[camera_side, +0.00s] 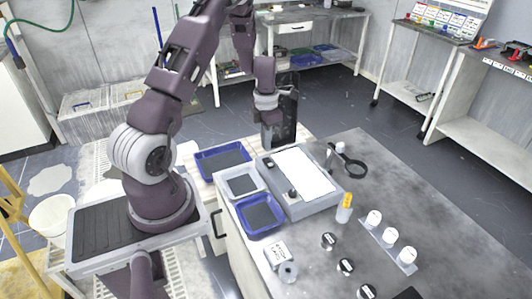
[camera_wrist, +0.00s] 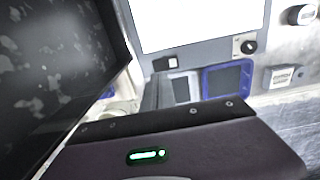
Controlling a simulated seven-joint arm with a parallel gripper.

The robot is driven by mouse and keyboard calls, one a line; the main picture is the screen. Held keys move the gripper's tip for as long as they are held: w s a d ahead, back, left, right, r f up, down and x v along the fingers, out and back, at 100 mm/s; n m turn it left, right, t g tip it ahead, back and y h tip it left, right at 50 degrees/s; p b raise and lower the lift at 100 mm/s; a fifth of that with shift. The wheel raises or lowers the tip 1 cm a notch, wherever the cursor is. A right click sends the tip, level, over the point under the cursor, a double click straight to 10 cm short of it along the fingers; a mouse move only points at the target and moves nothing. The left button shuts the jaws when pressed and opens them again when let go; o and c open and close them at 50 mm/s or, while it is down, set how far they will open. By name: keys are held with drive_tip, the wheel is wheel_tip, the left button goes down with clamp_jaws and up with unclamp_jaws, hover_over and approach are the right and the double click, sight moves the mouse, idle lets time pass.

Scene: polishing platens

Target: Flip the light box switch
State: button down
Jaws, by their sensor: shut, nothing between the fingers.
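The light box (camera_side: 318,206) is a grey case with a bright white top panel (camera_side: 303,172) on the bench. In the side view the switch (camera_side: 268,161) is near the far-left corner and the knob (camera_side: 292,194) near the front-left corner. My gripper (camera_side: 279,146) is shut and empty, pointing down beside the box's far-left end. Its fingertips are unclear, and I cannot tell whether they touch the box.
Blue trays (camera_side: 242,151) (camera_side: 279,222) and a white tray (camera_side: 259,189) lie left of the box. A magnifier (camera_side: 355,168) stands beyond it.

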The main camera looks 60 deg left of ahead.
sight(266, 161)
wheel_tip(266, 161, down, 5)
drive_tip(key=shift+r, duration=0.1)
idle(0.3)
drive_tip(key=shift+a+f, duration=0.2)
drive_tip(key=shift+f, duration=0.05)
drive_tip(key=shift+s+h, duration=0.1)
drive_tip(key=shift+h, duration=0.2)
drive_tip(key=shift+d, duration=0.2)
